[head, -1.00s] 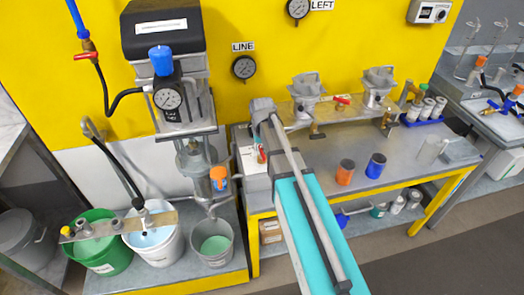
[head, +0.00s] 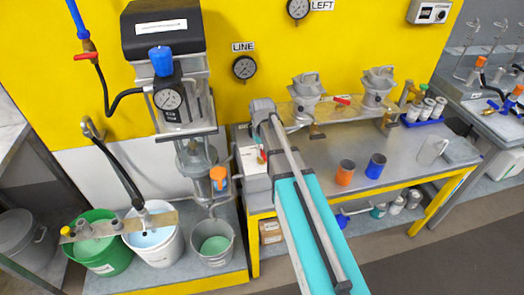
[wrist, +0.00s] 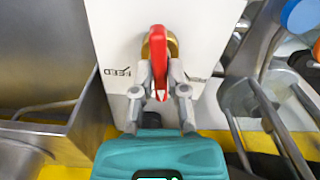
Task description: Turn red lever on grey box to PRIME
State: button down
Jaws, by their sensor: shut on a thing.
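The red lever (wrist: 158,50) sits on a brass hub (wrist: 146,48) on the pale face of the grey box (wrist: 114,30). In the wrist view it runs nearly straight down the picture, between two labels. The left label (wrist: 117,73) reads FEED upside down; the right label (wrist: 195,78) is partly covered and I cannot read it. My gripper (wrist: 160,88) is shut on the lever's lower end, one finger on each side. In the head view, the lever (head: 262,156) shows small beside my arm, which hides part of the box.
A steel tank or tray wall (wrist: 60,110) stands left of the box in the wrist view, with pipes and a blue knob (wrist: 299,15) at right. In the head view, an orange cup (head: 345,173) and a blue cup (head: 376,167) stand on the bench right of my arm.

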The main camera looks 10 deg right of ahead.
jog(key=n, duration=0.7)
dwell(0.5)
jog(key=c, duration=0.7)
grip_release()
jog(key=shift+o, duration=0.2)
jog(key=shift+m, duration=0.3)
